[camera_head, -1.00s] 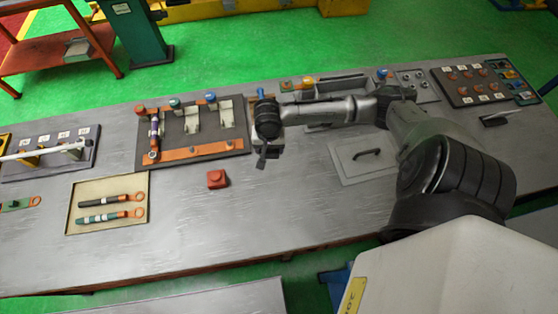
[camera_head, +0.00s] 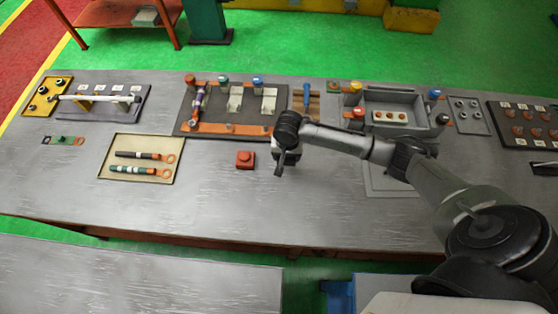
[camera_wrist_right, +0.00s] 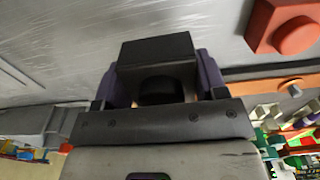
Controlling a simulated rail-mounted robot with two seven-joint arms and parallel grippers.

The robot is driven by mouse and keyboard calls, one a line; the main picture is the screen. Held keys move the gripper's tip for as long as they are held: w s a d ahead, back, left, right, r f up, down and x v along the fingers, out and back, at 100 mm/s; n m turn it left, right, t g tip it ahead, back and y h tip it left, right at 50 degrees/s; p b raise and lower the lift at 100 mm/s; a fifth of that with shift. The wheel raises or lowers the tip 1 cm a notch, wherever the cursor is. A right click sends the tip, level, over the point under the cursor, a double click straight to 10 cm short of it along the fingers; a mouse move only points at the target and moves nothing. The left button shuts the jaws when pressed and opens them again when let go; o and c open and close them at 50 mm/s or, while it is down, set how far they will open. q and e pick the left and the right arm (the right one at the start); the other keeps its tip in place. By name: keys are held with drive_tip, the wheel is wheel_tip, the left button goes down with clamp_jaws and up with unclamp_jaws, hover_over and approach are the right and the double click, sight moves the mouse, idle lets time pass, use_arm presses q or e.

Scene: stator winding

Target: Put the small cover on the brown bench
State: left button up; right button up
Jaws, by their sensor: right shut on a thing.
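My right gripper (camera_head: 284,158) is over the front middle of the long grey bench, just right of a red button block. In the right wrist view, its purple fingers (camera_wrist_right: 160,85) are shut on a dark grey, box-shaped piece with a black round part, which I take to be the small cover (camera_wrist_right: 158,48). In the head view only a dark sliver of the piece shows below the gripper. A low orange-brown bench (camera_head: 105,14) stands on the floor at the back left, its top partly cut off by the frame. My left gripper is not in view.
The red button block (camera_head: 245,159) stands close left of my right gripper. A beige tray (camera_head: 112,165) with two tools, an orange-edged fixture (camera_head: 225,129) and a grey box (camera_head: 393,97) lie on the long bench. A grey tabletop (camera_head: 130,275) fills the bottom left. Green floor separates the benches.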

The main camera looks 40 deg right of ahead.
drive_tip(key=shift+w+a+f, duration=0.4)
drive_tip(key=shift+w, duration=0.15)
drive_tip(key=shift+w+a+f, duration=0.4)
drive_tip(key=shift+w, duration=0.15)
drive_tip(key=shift+f+b, duration=0.35)
drive_tip(key=shift+f, duration=1.6)
drive_tip(key=shift+f, duration=0.2)
drive_tip(key=o, duration=0.9)
drive_tip(key=shift+r, duration=0.15)
wheel_tip(320, 180, up, 12)
drive_tip(key=shift+p, duration=0.75)
